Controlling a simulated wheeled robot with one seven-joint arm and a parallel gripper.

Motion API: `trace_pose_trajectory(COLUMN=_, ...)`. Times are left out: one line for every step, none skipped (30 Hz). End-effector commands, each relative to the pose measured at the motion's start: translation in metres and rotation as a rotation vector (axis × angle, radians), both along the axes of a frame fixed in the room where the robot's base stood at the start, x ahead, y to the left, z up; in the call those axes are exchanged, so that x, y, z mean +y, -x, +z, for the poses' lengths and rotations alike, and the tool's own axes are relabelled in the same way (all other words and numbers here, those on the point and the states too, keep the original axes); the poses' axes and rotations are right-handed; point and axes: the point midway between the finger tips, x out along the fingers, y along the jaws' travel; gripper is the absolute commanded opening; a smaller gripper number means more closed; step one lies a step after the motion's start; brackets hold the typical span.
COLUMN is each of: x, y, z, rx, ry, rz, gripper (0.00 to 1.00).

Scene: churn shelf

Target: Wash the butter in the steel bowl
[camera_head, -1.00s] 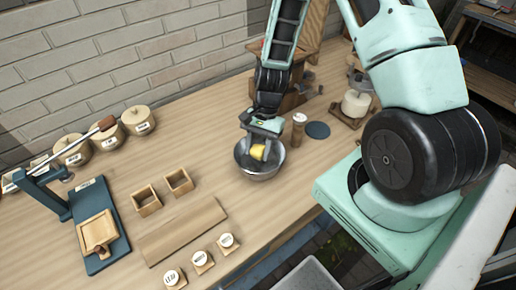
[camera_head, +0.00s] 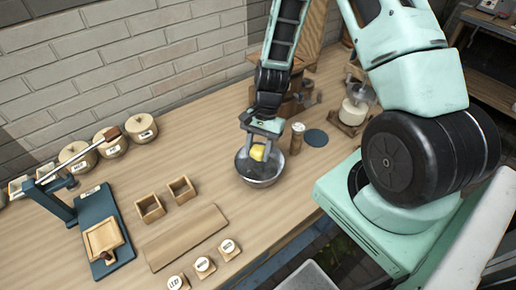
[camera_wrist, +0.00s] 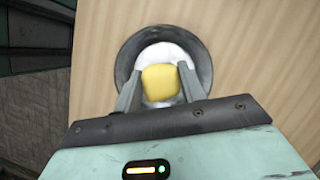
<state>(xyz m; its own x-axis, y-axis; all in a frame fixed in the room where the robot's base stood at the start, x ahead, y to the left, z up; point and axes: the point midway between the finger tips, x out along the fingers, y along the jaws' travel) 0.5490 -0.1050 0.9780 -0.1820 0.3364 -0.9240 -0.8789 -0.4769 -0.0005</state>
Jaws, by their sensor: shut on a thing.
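The yellow butter (camera_head: 257,152) is between the fingers of my gripper (camera_head: 257,147), which is shut on it. In the wrist view the butter (camera_wrist: 160,84) sits between the two fingertips (camera_wrist: 160,88), over the steel bowl (camera_wrist: 130,52). The bowl (camera_head: 262,179) stands on the wooden table below the gripper. White shows inside the bowl around the butter in the wrist view. I cannot tell whether the butter touches what is in the bowl.
A wooden cylinder (camera_head: 297,138) and a dark round mat (camera_head: 316,138) are just right of the bowl. Two open wooden boxes (camera_head: 150,208) and a board (camera_head: 186,237) lie to the left. A blue press stand (camera_head: 101,238) and lidded jars (camera_head: 141,127) are farther left.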

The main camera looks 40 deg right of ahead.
Motion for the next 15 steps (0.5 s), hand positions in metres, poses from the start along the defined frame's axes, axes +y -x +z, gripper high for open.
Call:
trace_pose_trajectory(x=0.0000, y=0.0000, z=0.0000, rx=0.000, ry=0.000, rz=0.000, gripper=0.18)
trace_pose_trajectory(x=0.0000, y=-0.0001, z=0.0000, rx=0.000, ry=0.000, rz=0.000, gripper=0.18)
trace_pose_trajectory(x=0.0000, y=-0.0001, z=0.0001, rx=0.000, ry=0.000, rz=0.000, gripper=0.18)
trace_pose_trajectory(x=0.0000, y=-0.0001, z=0.0001, rx=0.000, ry=0.000, rz=0.000, gripper=0.18)
trace_pose_trajectory(x=0.0000, y=-0.0001, z=0.0001, rx=0.000, ry=0.000, rz=0.000, gripper=0.18)
trace_pose_trajectory(x=0.0000, y=-0.0001, z=0.0001, rx=0.000, ry=0.000, rz=0.000, gripper=0.18)
trace_pose_trajectory(x=0.0000, y=-0.0001, z=0.0001, rx=0.000, ry=0.000, rz=0.000, gripper=0.18)
trace_pose_trajectory(x=0.0000, y=-0.0001, z=0.0001, rx=0.000, ry=0.000, rz=0.000, gripper=0.18)
trace_pose_trajectory(x=0.0000, y=-0.0001, z=0.0001, rx=0.000, ry=0.000, rz=0.000, gripper=0.18)
trace_pose_trajectory(x=0.0000, y=-0.0001, z=0.0001, rx=0.000, ry=0.000, rz=0.000, gripper=0.18)
trace_pose_trajectory(x=0.0000, y=-0.0001, z=0.0001, rx=0.000, ry=0.000, rz=0.000, gripper=0.18)
trace_pose_trajectory(x=0.0000, y=-0.0001, z=0.0004, rx=0.000, ry=0.000, rz=0.000, gripper=0.18)
trace_pose_trajectory(x=0.0000, y=-0.0001, z=0.0011, rx=0.000, ry=0.000, rz=0.000, gripper=0.18)
trace_pose_trajectory(x=0.0001, y=-0.0001, z=0.0021, rx=0.000, ry=0.000, rz=0.000, gripper=0.18)
trace_pose_trajectory(x=0.0000, y=-0.0001, z=0.0041, rx=0.000, ry=0.000, rz=0.000, gripper=0.18)
